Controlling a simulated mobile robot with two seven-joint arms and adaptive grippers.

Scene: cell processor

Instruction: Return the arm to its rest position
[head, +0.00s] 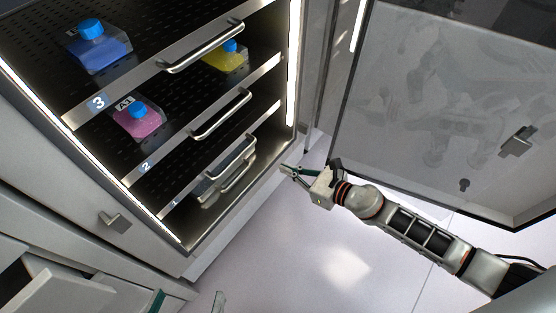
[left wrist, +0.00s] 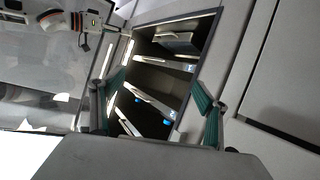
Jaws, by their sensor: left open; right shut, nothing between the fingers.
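My left gripper (head: 188,302) shows only its two teal fingertips at the bottom edge of the head view. They are wide apart, with nothing between them. In the left wrist view its fingers (left wrist: 158,80) stand open, with the cabinet visible beyond them. The rest of the left arm is out of the head view. My right gripper (head: 288,171) is shut and empty, in front of the lower right corner of the open cabinet (head: 215,238). Its arm comes in from the lower right, in front of the glass door.
The cabinet shelves hold a blue flask (head: 100,55), a pink flask (head: 140,122) and a yellow flask (head: 226,60). Shelf handles (head: 203,50) stick out at the front. The open glass door (head: 440,110) fills the upper right. The pale floor (head: 300,255) is clear.

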